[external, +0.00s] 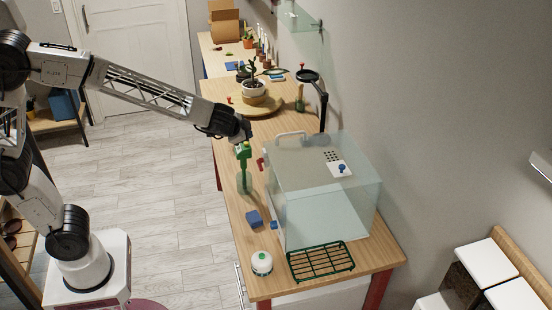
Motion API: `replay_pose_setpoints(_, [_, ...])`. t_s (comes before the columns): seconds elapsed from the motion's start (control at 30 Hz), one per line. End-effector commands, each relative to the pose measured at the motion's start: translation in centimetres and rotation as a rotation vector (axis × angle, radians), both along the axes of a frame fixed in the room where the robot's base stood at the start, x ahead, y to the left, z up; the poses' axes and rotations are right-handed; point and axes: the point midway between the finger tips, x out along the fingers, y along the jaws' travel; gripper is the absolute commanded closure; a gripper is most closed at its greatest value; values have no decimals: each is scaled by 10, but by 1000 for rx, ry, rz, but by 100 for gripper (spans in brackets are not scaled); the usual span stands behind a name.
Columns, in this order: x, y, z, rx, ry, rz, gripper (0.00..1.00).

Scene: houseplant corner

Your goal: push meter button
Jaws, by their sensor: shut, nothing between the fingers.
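My gripper (246,137) is shut and empty, with its tip low over the left side of the wooden table. Just below it stands an upright green bottle-like object (243,180) with a brighter green head; I cannot tell whether they touch. I cannot tell for sure which thing is the meter. A small white round object with green markings (261,263) sits at the near left of the table. A white plate with a blue knob (341,169) is on top of the glass case. No button can be made out clearly.
The clear glass case (318,215) fills the table's right side, with a green wire rack (320,262) in front. A blue block (254,219) lies left of it. A potted plant (254,88) and a black lamp-like stand (323,105) are farther back. The wooden table (227,140) has bare strips.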

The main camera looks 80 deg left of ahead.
Motion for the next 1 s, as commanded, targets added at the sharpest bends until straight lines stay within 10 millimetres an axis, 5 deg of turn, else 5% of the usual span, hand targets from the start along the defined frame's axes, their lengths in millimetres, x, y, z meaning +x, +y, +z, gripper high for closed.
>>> replay_pose_setpoints(1.0, [0,0,-9,0,0,0,100])
